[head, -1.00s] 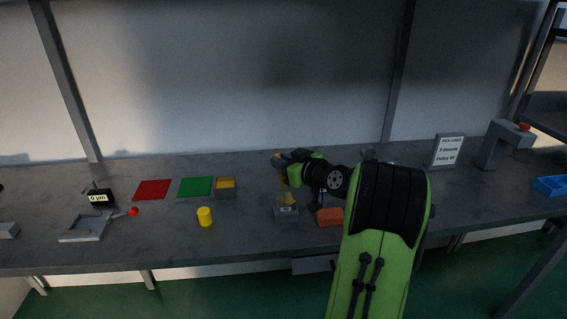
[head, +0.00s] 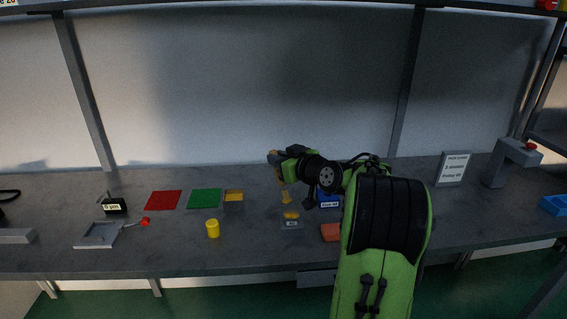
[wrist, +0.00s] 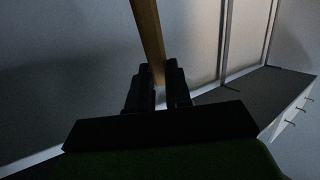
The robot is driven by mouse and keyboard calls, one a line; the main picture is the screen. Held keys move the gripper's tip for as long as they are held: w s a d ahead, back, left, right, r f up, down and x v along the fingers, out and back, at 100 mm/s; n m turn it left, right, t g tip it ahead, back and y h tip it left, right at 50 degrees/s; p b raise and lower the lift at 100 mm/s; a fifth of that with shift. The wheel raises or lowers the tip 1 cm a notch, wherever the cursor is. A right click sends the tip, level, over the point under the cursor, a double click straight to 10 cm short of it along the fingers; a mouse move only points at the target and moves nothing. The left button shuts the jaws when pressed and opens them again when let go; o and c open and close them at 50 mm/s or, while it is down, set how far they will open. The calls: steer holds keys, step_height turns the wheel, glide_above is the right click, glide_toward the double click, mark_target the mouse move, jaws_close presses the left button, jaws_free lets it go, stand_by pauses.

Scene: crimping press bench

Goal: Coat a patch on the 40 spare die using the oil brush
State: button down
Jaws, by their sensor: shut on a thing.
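My gripper (head: 279,157) is shut on the oil brush (head: 284,186), which hangs down from it with its lower end above the bench. In the wrist view the brush's wooden handle (wrist: 149,35) passes between my gripper's fingers (wrist: 157,78). Below the brush stands a small grey block (head: 291,226) whose label looks like 40, apparently the 40 spare die. A yellow oval patch (head: 291,215) shows on its top. The brush end is apart from the block, a little above it.
An orange-red block (head: 330,232) and a blue labelled block (head: 328,201) stand close by on the right. A yellow cylinder (head: 213,229), a green mat (head: 205,198), a red mat (head: 163,200) and a yellow-topped box (head: 234,195) lie to the left. A sign (head: 453,168) stands right.

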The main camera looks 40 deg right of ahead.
steer(key=shift+r+p, duration=0.5)
steer(key=shift+r, duration=0.6)
